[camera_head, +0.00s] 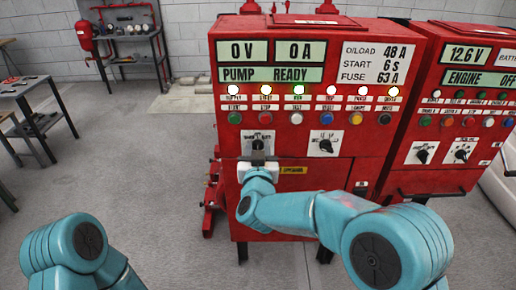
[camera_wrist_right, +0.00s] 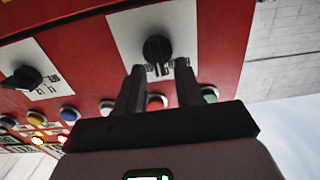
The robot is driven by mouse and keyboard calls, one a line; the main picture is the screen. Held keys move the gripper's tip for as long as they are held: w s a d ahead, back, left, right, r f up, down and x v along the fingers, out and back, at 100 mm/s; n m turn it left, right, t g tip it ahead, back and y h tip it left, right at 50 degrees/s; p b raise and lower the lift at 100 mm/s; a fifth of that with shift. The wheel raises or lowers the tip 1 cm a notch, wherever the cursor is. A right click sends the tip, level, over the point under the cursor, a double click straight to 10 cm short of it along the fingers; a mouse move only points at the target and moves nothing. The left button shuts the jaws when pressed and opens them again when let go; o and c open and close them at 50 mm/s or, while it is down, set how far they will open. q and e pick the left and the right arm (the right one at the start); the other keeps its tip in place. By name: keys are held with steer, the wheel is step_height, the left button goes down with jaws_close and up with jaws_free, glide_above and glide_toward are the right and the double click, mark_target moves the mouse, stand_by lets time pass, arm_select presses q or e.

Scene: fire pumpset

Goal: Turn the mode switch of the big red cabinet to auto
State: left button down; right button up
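The big red cabinet (camera_head: 300,215) stands in the middle of the head view, with lit displays and a row of lamps above its buttons. A black rotary switch (camera_head: 258,144) on a white plate sits at its lower left. The same switch (camera_wrist_right: 157,48) shows upside down in the wrist view, its handle roughly upright. My right gripper (camera_head: 258,158) is at this switch. In the wrist view its two fingers (camera_wrist_right: 159,70) are apart, with the knob between or just beyond the tips; contact cannot be told. The switch's labels are too small to read. My left gripper is out of view.
A second rotary switch (camera_head: 326,145) sits to the right on the same cabinet. Coloured buttons (camera_head: 296,118) run just above the switches. Another red cabinet (camera_head: 450,160) stands at the right. A work table (camera_head: 22,86) is at the left; floor between is clear.

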jaws_close()
steer(key=shift+f+m+b, duration=0.15)
steer(key=shift+m+b, duration=0.25)
steer(key=shift+b, duration=0.5)
steer(key=m+b, duration=0.2)
steer(key=b, duration=0.1)
steer(key=d+m+b, duration=0.1)
steer(key=m+b, duration=0.2)
steer(key=b, duration=0.1)
steer(key=shift+f, duration=0.2)
steer(key=shift+d+m+b, duration=0.1)
steer(key=shift+m+b, duration=1.1)
steer(key=shift+m, duration=0.4)
steer(key=shift+r, duration=0.1)
